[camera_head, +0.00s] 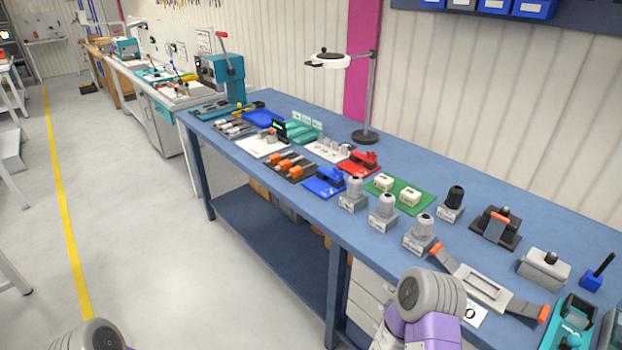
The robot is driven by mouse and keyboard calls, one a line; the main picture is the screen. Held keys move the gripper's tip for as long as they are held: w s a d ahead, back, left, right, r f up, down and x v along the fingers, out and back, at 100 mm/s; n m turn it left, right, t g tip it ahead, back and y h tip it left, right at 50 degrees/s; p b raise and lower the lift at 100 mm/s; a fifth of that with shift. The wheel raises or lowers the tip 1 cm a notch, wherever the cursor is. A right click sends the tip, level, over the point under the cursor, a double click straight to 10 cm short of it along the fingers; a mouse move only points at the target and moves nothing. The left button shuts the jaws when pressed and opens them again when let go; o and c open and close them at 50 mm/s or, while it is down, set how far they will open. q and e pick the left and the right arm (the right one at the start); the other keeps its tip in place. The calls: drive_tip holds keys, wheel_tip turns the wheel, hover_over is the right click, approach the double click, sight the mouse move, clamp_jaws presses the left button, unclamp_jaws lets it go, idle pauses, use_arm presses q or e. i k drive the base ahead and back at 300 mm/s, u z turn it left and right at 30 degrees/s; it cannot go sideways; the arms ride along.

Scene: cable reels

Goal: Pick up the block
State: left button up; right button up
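Several block-like pieces stand on the blue workbench (290,215), and I cannot tell which one is the block. A grey block with a dark knob (543,270) sits near the right end. A small blue block with a slanted black rod (591,282) stands to its right. Grey blocks with rounded tops (383,212) stand in a row near the front edge, and one with a black top (451,205) is behind them. Only grey and purple links of my arms show at the bottom; neither gripper's fingers are in view.
A lamp stand (367,136) rises at the bench's back. A green board (420,198), a red tool (362,161), a blue tool (324,181) and a grey tray with orange-tipped handles (484,287) crowd the top.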

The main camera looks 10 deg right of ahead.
sight(382, 181)
drive_tip(key=u, duration=0.85)
drive_tip(key=i, duration=2.35)
drive_tip(key=z, duration=3.45)
